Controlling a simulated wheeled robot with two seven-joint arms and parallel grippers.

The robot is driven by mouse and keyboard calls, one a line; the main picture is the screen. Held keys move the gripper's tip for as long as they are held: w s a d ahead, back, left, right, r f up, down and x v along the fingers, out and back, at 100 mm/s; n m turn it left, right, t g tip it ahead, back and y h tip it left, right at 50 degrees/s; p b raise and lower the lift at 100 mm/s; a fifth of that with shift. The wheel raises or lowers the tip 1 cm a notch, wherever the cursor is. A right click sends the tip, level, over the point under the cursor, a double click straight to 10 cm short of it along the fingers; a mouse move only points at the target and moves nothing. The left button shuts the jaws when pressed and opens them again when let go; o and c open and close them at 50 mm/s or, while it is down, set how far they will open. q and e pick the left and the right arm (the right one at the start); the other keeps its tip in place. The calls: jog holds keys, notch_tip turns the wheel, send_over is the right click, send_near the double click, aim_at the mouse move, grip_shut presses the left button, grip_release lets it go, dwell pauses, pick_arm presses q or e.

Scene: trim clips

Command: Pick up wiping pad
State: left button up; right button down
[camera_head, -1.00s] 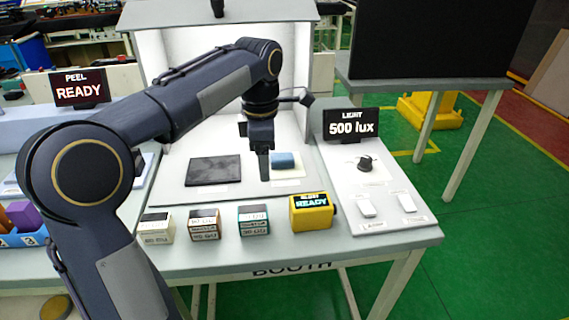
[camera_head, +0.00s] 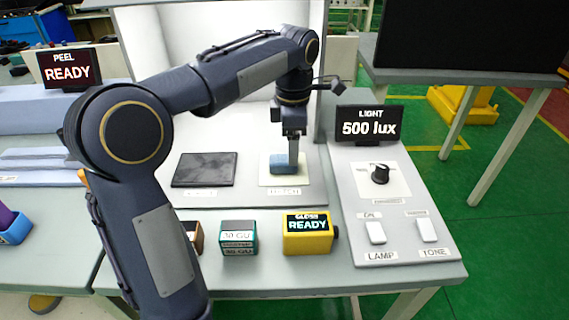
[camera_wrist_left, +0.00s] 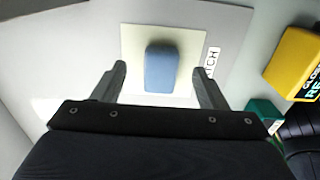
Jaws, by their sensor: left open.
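The blue wiping pad (camera_head: 285,164) lies on a pale cream square mat (camera_head: 271,182) inside the white booth. In the left wrist view the pad (camera_wrist_left: 161,68) sits between and just beyond my two fingertips, on the cream mat (camera_wrist_left: 130,45). My left gripper (camera_head: 293,160) points down at the pad in the head view, one finger overlapping the pad's right part. In the left wrist view the left gripper (camera_wrist_left: 160,80) is open, fingers spread wider than the pad. I cannot tell whether the fingers touch it. My right gripper is not in view.
A dark square plate (camera_head: 204,169) lies left of the mat. A yellow gloss meter (camera_head: 307,236) and a teal box (camera_head: 238,238) stand in front. A panel with a knob (camera_head: 380,174), two switches and a "500 lux" display (camera_head: 368,125) is at right.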

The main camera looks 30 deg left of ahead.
aim_at(283, 163)
pick_arm(q)
jog(key=f, duration=0.2)
jog(key=f+b, duration=0.1)
jog(key=f, duration=0.1)
jog(key=shift+s+a+f, duration=0.15)
jog(key=shift+s+f, duration=0.05)
jog(key=shift+f, duration=0.05)
jog(key=shift+c, duration=0.3)
jog(key=c, duration=1)
